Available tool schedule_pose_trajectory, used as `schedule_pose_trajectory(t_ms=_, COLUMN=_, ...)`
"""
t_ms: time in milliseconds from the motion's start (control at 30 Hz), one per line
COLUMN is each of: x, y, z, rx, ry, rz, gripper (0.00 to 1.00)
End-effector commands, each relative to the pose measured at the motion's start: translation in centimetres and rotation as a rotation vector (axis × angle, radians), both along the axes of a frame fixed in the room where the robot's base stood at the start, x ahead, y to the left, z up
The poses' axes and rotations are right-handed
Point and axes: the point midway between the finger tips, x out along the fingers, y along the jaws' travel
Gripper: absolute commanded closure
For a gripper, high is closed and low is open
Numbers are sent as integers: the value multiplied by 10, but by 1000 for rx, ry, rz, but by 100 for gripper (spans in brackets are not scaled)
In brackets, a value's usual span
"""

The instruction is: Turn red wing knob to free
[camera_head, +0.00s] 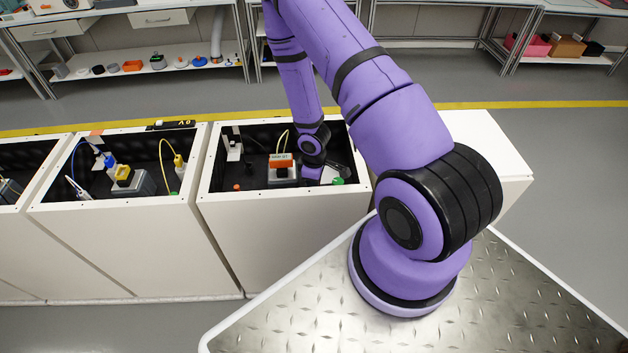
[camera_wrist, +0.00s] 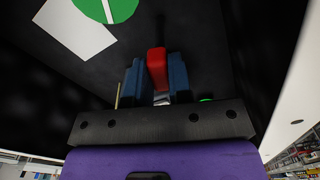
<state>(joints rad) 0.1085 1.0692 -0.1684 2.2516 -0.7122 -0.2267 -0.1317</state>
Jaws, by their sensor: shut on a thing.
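The red wing knob (camera_wrist: 157,66) shows in the wrist view between the two blue fingers of my gripper (camera_wrist: 157,80). The fingers are shut on it, one on each side, and its red end sticks out past them. In the head view my arm reaches down into the right-hand open cabinet (camera_head: 222,180). There the knob and the fingertips are hidden behind the arm and the cabinet wall. I cannot tell the knob's turn angle from these views.
A green round mark (camera_wrist: 106,8) and a white plate (camera_wrist: 73,29) lie near the fingers in the wrist view. Another open cabinet (camera_head: 120,199) adjoins on the left.

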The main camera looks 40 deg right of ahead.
Motion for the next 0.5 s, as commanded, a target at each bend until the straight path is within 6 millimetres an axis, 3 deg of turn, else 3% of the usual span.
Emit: schedule_pose_trajectory(t_ms=500, x=1, y=0, z=0, rx=0, ry=-1, rz=309, gripper=100)
